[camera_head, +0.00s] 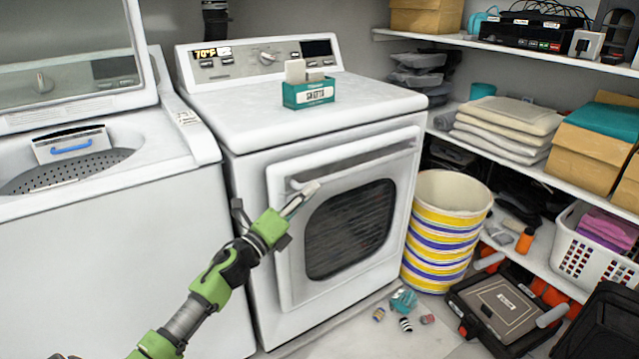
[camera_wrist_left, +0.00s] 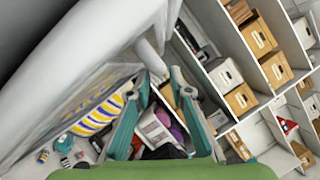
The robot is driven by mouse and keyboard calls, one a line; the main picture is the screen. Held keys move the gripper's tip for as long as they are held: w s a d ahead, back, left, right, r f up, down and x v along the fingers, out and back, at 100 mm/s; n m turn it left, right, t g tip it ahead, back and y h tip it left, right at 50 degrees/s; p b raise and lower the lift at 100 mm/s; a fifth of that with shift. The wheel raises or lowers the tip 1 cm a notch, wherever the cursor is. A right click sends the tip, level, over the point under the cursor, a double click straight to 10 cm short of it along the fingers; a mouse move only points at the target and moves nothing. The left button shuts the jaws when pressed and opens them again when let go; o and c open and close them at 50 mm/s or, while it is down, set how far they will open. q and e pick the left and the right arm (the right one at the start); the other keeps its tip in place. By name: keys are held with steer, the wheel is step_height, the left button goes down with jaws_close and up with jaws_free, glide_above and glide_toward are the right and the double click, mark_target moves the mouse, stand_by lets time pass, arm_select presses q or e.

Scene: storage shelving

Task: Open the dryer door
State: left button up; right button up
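The white dryer (camera_head: 240,130) stands in the middle of the head view. Its front door (camera_head: 290,265) has a dark window (camera_head: 350,228) and a long handle recess (camera_head: 355,163) along the top. The door looks shut or nearly so; I cannot tell if a small gap shows at its left edge. My left gripper (camera_head: 306,194) is in front of the door's upper left, just below the handle. In the left wrist view its two teal fingers (camera_wrist_left: 160,75) are apart, with a white part of the door near the tips. Contact is unclear. My right gripper is not in view.
A washer (camera_head: 110,225) with a raised lid stands left. A teal box (camera_head: 308,93) sits on the dryer. A striped bin (camera_head: 447,225) stands close to the dryer's right side. Small items (camera_head: 404,300) and a black case (camera_head: 500,308) lie on the floor. Shelves fill the right.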

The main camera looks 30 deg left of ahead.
mark_target(320, 183)
arm_select(q)
steer(key=shift+x, duration=2.55)
steer(key=shift+c, duration=0.5)
jaws_close()
